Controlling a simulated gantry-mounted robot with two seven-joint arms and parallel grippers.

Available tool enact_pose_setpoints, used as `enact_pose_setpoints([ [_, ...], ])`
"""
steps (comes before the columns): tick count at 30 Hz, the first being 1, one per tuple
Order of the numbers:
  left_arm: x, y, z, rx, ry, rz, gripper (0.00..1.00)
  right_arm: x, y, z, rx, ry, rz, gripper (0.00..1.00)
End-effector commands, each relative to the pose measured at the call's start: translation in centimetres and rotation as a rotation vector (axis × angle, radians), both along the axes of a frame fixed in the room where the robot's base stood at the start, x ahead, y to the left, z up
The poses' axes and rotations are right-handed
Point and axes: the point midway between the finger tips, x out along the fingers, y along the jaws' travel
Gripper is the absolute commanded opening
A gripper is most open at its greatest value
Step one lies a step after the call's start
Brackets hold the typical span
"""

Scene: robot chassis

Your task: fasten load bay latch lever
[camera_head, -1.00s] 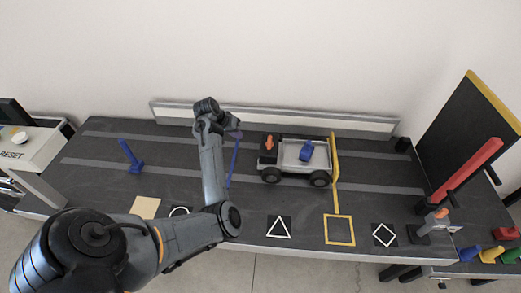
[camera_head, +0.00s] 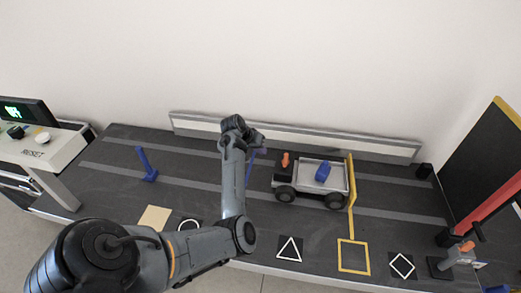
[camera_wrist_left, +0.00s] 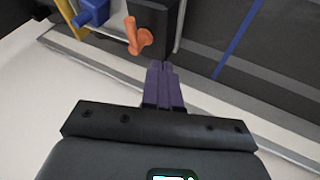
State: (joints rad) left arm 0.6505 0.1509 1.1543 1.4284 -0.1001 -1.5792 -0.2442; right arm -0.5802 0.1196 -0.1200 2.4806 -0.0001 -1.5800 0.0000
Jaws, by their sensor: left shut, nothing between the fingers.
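A small vehicle with a grey load bay (camera_head: 309,178) stands on the dark table, and a blue block (camera_head: 323,172) lies in the bay. An orange lever (camera_head: 285,159) stands on its dark left end; I cannot tell whether this is the latch lever. My left gripper (camera_head: 262,140) is beside that end, towards the back wall. In the left wrist view its purple fingers (camera_wrist_left: 161,68) are shut and empty, close to the orange lever (camera_wrist_left: 136,38) but apart from it. The blue block (camera_wrist_left: 93,12) also shows there. My right gripper is out of view.
A yellow barrier (camera_head: 351,185) stands at the vehicle's right end. A blue post (camera_head: 146,165) is on the left and a red arm (camera_head: 491,210) on the right. A low white rail (camera_head: 295,137) runs behind. A console with RESET (camera_head: 33,153) is at far left.

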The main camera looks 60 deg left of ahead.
Motion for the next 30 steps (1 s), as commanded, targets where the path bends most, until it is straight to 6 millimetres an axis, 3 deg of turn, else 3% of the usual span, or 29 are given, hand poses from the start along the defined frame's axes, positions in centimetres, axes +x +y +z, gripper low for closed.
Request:
enact_pose_setpoints([
  [11, 3.9, 0.1, -6.0, 0.000, 0.001, -0.001, 0.00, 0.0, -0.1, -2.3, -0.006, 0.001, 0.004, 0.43],
  [19, 6.2, -1.9, -6.2, 0.001, 0.001, 0.000, 0.00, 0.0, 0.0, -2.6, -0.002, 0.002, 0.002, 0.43],
  [30, 6.8, -2.4, -6.3, 0.001, 0.001, -0.001, 0.00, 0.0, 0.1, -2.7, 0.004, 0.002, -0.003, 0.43],
])
